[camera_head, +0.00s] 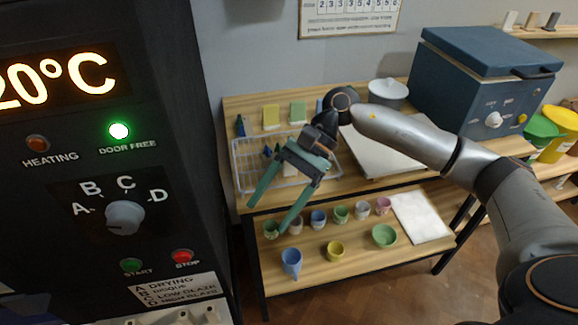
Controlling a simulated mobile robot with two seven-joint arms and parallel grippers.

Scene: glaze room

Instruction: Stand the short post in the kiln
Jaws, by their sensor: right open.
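I cannot pick out the short post for sure in this view. A white wire basket (240,168) stands on the upper wooden table, with small dark blue pieces and a pale piece inside, partly hidden by my gripper. My right gripper (267,215) has long green fingers, spread apart and empty. It hangs in front of the basket, pointing down and left. A black panel with dial and lamps (125,215) stands close at the left; it reads 20°C, and its green DOOR FREE lamp is lit. A blue box-shaped unit (462,100) with a shut lid stands at the right. My left gripper is not in view.
Several small cups and bowls, including a green bowl (384,236), stand on the lower shelf beside a white slab (421,217). Colored tiles stand behind the basket.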

